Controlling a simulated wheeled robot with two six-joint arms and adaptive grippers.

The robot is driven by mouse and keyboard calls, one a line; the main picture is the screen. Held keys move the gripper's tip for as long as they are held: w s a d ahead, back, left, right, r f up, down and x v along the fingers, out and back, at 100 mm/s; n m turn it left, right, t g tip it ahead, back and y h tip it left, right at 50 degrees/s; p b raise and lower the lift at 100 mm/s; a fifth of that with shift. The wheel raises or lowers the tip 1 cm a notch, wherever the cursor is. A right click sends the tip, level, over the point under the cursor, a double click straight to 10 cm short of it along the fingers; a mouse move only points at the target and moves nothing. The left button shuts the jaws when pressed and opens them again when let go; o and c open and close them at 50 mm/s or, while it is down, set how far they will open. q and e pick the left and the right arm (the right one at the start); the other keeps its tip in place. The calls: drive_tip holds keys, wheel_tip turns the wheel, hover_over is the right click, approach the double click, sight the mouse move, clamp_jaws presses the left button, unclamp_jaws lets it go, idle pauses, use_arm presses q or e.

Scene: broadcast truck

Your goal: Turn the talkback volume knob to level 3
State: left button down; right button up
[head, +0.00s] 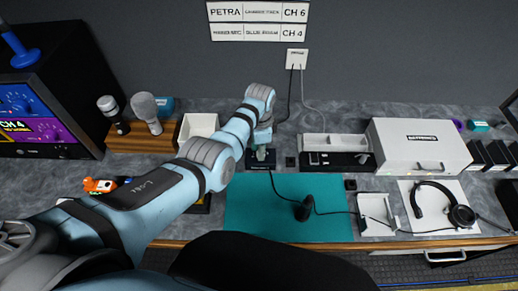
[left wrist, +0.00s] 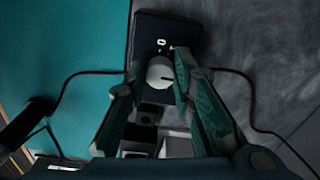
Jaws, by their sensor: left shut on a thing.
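The talkback volume knob (left wrist: 160,73) is a round white knob with a dark pointer line, on a small dark box (left wrist: 160,30) with white marks on its face. In the left wrist view my left gripper (left wrist: 168,80) is shut on the knob, one finger on each side. In the head view the same box (head: 260,163) sits behind the teal mat, and my left gripper (head: 261,153) reaches down over it and hides the knob. Most of the level marks are covered or too small to read. My right gripper does not show in either view.
A teal mat (head: 285,225) lies in front of the box, with a dark cabled object (head: 303,210) on it. A white bin (head: 197,127) stands left of it and a white tray (head: 328,143) right. A headset (head: 445,205) lies far right. Cables run beside the box.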

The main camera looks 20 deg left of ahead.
use_arm(q)
drive_tip(key=shift+d+f, duration=0.1)
drive_tip(key=shift+d, duration=0.05)
drive_tip(key=c, duration=1.5)
unclamp_jaws()
drive_tip(key=shift+o, duration=0.7)
drive_tip(key=shift+w+d, duration=0.1)
drive_tip(key=shift+w, duration=0.05)
wheel_tip(320, 180, up, 12)
